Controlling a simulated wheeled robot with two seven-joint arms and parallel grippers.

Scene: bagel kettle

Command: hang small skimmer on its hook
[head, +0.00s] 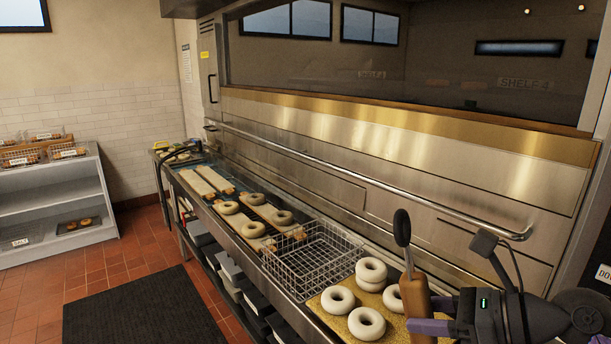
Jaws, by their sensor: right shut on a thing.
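My right gripper (432,328) is at the lower right, with purple fingers shut on the brown handle of the small skimmer (415,300). The skimmer stands nearly upright, its small dark oval head at the top, above the handle. It is in front of the oven and beside the board of pale bagels. The lower end of the handle is partly hidden by the fingers. I cannot make out the skimmer's hook. My left gripper is not in view.
White bagels (367,323) lie on a cornmeal-coloured board (317,303), close left of the skimmer. An empty wire basket (313,258) and bagels on wooden boards are farther along the counter. The oven's long rail (400,192) runs behind. A black mat (150,315) lies on the floor.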

